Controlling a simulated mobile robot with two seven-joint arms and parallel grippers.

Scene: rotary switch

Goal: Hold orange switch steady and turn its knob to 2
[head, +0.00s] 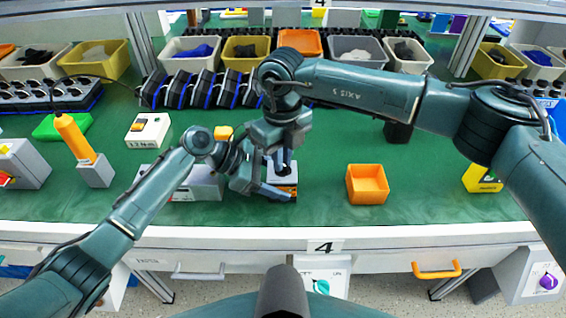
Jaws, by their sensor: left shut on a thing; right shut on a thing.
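The orange switch (291,189) stands on the green bench top, near its front edge and left of the orange bin. It has a light top and an orange and dark lower part. My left gripper (272,188) comes in from the left, low down, and is shut on the switch's body. My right gripper (284,164) points down from above and is shut on the knob on top of the switch. The grippers hide the knob and its markings, so I cannot read its position.
An open orange bin (367,185) stands to the right. A grey box (200,187) lies to the left, behind my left arm. Several bins line the back.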

